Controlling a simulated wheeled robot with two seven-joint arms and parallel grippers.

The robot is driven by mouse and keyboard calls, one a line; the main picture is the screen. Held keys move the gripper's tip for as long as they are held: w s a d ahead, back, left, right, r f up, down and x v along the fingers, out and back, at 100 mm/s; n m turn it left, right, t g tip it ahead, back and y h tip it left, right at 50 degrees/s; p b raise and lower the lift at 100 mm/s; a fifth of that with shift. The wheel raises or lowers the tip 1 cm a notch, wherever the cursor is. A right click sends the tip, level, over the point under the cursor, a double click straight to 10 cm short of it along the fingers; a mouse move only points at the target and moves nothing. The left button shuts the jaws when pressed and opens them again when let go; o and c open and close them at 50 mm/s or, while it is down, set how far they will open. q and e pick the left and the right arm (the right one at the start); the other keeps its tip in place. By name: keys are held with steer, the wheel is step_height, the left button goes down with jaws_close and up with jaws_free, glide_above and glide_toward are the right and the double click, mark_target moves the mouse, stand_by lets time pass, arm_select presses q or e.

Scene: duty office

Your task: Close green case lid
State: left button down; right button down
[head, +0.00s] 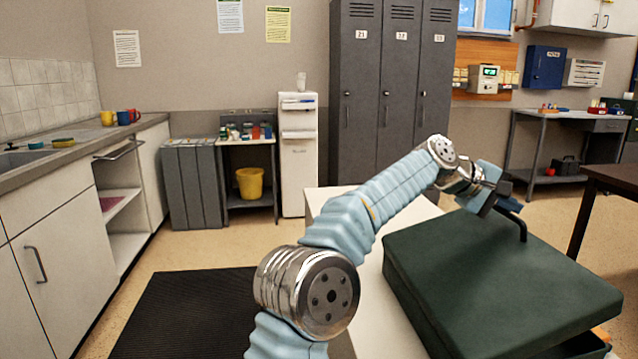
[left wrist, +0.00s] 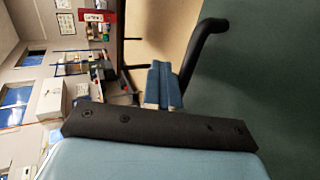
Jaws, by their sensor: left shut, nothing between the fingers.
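The green case lid (head: 490,275) lies nearly flat over the case on a white table. At the near right corner a dark gap shows between the lid and the lower case part (head: 590,346); I cannot tell how wide it is along the other edges. A black bent handle (head: 515,222) stands at the lid's far edge and also shows in the left wrist view (left wrist: 203,45), beside the green surface (left wrist: 270,80). My left gripper (head: 512,203) is shut and empty, close to the handle; its blue fingers (left wrist: 163,86) are together. Whether they touch it is unclear. My right gripper is out of view.
The white table (head: 372,310) has bare room left of the case. A dark brown table (head: 615,175) stands to the right. Grey lockers (head: 390,100) and a workbench (head: 565,122) stand behind. A black mat (head: 190,310) lies on the floor at left.

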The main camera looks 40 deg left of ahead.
arm_select(q)
steer(key=shift+w+d+f+g+y, duration=0.25)
steer(key=shift+f+g+y, duration=0.1)
steer(key=shift+f, duration=0.15)
steer(key=shift+w+d+f+g+y, duration=0.1)
steer(key=shift+w+f+g+y, duration=0.15)
steer(key=shift+f+g, duration=0.15)
steer(key=shift+w+d+f, duration=0.1)
steer(key=shift+f, duration=0.6)
steer(key=shift+w+d+f, duration=0.2)
steer(key=shift+f, duration=0.2)
steer(key=shift+w+d+f, duration=0.15)
steer(key=shift+f, duration=0.2)
